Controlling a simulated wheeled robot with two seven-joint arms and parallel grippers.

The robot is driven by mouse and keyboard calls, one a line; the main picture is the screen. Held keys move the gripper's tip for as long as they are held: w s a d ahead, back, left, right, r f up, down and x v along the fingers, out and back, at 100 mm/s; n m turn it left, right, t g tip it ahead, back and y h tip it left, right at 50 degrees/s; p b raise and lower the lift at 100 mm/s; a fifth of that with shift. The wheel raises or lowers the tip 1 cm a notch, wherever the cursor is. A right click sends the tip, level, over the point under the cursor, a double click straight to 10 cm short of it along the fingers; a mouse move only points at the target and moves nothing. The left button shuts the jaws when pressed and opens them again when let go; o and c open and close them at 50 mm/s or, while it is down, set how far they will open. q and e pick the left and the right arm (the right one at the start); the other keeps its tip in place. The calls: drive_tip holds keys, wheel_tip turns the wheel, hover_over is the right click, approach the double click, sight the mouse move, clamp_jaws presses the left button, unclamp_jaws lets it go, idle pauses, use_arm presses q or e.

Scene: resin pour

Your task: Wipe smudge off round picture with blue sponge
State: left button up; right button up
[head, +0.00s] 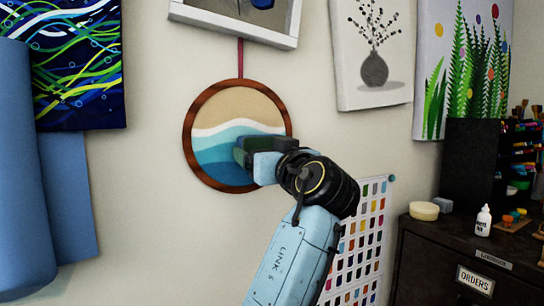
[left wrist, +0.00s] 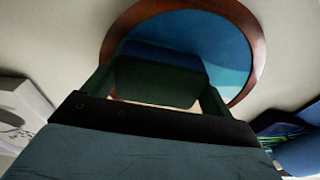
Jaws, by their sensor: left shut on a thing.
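The round picture (head: 235,108) hangs on the wall by a red strap. It has a dark wooden frame and shows sand, white foam and blue-green water. My left gripper (head: 243,153) is in front of its lower right part, over the water bands. In the left wrist view the picture (left wrist: 205,35) lies straight ahead of the fingers. The left gripper (left wrist: 157,90) is shut on a dark block with a blue upper edge, the blue sponge (left wrist: 160,56). I cannot tell whether it touches the picture. No smudge shows; the gripper hides part of the surface. My right gripper is not in view.
A framed picture (head: 250,25) hangs just above. A vase picture (head: 372,50) and a fern painting (head: 440,60) are at the right. A dark cabinet (head: 440,250) holds a white bottle (head: 484,220) and a yellow round item (head: 424,211). Blue rolls stand at the left.

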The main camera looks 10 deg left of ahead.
sight(216, 151)
use_arm(q)
drive_tip(key=shift+s+a+b, duration=0.3)
drive_tip(key=shift+s+a, duration=0.2)
drive_tip(key=shift+a, duration=0.35)
drive_tip(key=shift+s+a+b, duration=0.3)
drive_tip(key=shift+s+a, duration=0.2)
drive_tip(key=shift+a, duration=0.3)
drive_tip(key=shift+s+a+b, duration=0.25)
drive_tip(key=shift+s+a, duration=0.5)
drive_tip(key=shift+a, duration=0.3)
drive_tip(key=shift+s+a+b, duration=0.2)
drive_tip(key=shift+s+a, duration=0.5)
drive_tip(key=shift+a, duration=0.35)
drive_tip(key=shift+s+d, duration=0.1)
